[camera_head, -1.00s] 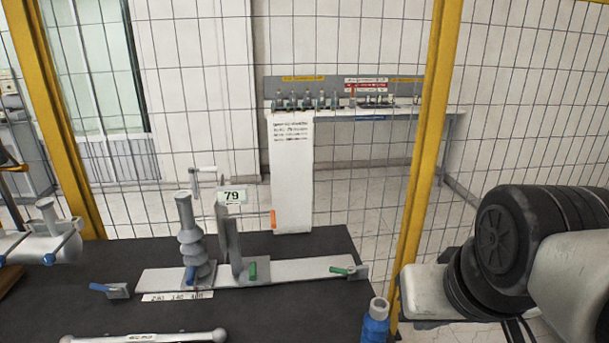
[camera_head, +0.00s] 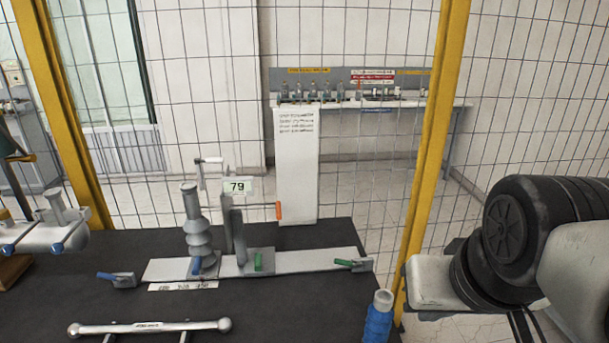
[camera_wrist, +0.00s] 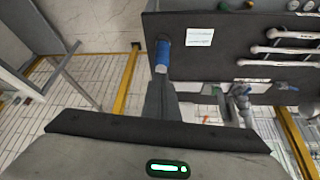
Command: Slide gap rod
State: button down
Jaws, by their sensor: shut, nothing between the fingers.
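A thin horizontal rod with an orange end (camera_head: 278,211) runs from the upright post assembly, under a card marked 79 (camera_head: 237,187). A grey ribbed bushing (camera_head: 197,225) stands to its left on a flat light rail (camera_head: 305,261) with green and blue handles. Which part is the gap rod is not labelled legibly. My gripper (camera_wrist: 162,82) shows only in the wrist view, shut and empty, pointing at the table's edge. A blue cylinder with a pale top (camera_head: 379,318) stands at the table's right edge; it appears just beyond my fingertips in the wrist view (camera_wrist: 162,57). Contact is unclear.
A silver ball-ended bar (camera_head: 150,328) lies near the front of the dark table (camera_head: 310,310). A yellow post (camera_head: 432,140) and wire mesh stand behind the table. A white bench (camera_head: 440,103) with small items is beyond the mesh.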

aim_at(278, 203)
jog(key=c, duration=2.5)
grip_release()
